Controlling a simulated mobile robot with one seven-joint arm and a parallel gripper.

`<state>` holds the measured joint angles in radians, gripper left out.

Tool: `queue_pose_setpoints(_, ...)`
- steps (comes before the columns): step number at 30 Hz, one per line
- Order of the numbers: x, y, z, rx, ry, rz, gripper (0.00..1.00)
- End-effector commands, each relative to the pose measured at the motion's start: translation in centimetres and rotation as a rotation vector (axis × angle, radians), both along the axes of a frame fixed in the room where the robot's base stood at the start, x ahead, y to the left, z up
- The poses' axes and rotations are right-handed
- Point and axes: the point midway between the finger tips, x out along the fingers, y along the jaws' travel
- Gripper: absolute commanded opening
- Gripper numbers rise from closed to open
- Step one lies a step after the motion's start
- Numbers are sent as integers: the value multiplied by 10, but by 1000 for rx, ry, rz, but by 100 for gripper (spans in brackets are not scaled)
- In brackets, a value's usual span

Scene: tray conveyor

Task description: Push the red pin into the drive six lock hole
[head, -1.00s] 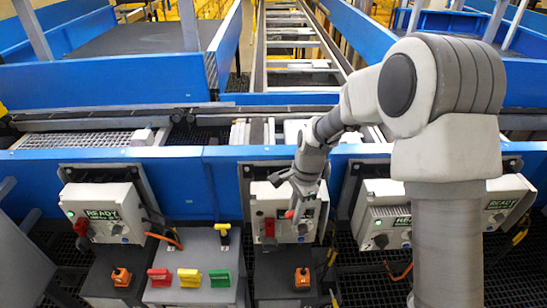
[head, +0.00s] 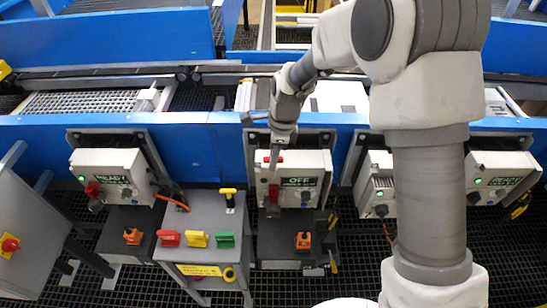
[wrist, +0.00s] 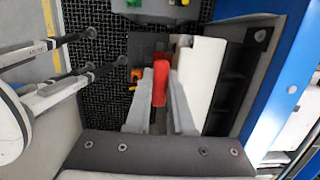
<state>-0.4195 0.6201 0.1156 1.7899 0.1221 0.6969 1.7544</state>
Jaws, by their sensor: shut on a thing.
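My gripper (head: 274,163) hangs in front of the middle control box (head: 262,172), near its upper left. In the wrist view, its two grey fingers (wrist: 160,98) are shut on the red pin (wrist: 160,82), which shows as a red upright shape between them. In the head view, only a little red shows at the fingertips. The box has a green lamp and a display reading OFF; the smaller line is hard to read. A red handle (head: 273,193) is on its front, lower left, with a dark knob (head: 305,196) to the right. I cannot make out the lock hole.
Similar boxes stand left (head: 107,171) and right (head: 505,172), reading READY. A grey stand (head: 203,208) at left carries red, yellow and green handles. An orange switch (head: 303,240) is below the middle box. The blue conveyor rail (head: 180,134) runs behind.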

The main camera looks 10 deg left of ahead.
Motion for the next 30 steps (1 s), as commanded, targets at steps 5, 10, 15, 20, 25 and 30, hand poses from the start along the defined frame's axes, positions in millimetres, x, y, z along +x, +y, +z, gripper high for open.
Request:
queue_pose_setpoints(5, 0, 0, -15, 0, 1, -1, 0)
queue_pose_setpoints(10, 0, -1, -32, 0, 1, -2, 0)
queue_pose_setpoints(15, 0, 0, -47, 0, 1, -2, 0)
queue_pose_setpoints(20, 0, 0, -55, 0, 0, -2, 0)
queue_pose_setpoints(25, 0, 0, -56, 0, 0, -1, 0)
queue_pose_setpoints(30, 0, 0, -56, 0, 0, -1, 0)
